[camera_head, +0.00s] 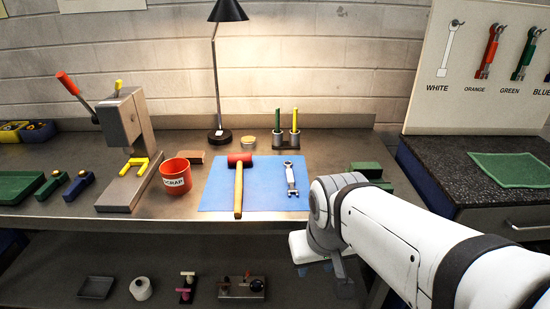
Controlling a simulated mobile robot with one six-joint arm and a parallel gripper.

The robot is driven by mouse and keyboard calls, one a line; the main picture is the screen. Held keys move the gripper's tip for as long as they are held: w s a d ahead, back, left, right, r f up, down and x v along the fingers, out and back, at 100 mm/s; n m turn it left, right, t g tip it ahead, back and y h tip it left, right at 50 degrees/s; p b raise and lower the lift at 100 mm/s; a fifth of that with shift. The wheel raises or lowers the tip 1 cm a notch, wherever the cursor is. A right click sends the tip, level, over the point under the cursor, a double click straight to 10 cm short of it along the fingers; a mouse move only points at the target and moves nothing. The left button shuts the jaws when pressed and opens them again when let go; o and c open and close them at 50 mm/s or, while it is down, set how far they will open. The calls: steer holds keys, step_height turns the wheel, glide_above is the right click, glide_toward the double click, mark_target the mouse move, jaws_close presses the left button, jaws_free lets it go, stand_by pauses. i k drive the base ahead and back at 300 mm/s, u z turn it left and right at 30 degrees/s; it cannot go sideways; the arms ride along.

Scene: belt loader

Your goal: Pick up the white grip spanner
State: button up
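The white grip spanner (290,178) lies on the blue mat (217,193) on the steel workbench, with its long axis running front to back. It is in full view, and nothing covers it. My gripper (325,274) is in front of the bench edge, below and to the right of the spanner and apart from it. My arm comes in from the lower right. The wrist hides much of the gripper, so I cannot tell how far its fingers are apart.
A red-headed mallet (239,185) lies left of the spanner on the mat. A red bucket (176,176), a lever press (122,125), a lamp (217,100) and a pen holder (286,139) stand around it. A tool board (475,90) hangs right, its white place showing only an outline.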

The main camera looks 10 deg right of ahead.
mark_target(289, 172)
steer(key=u, duration=0.15)
steer(key=i, duration=0.95)
steer(key=z, duration=0.1)
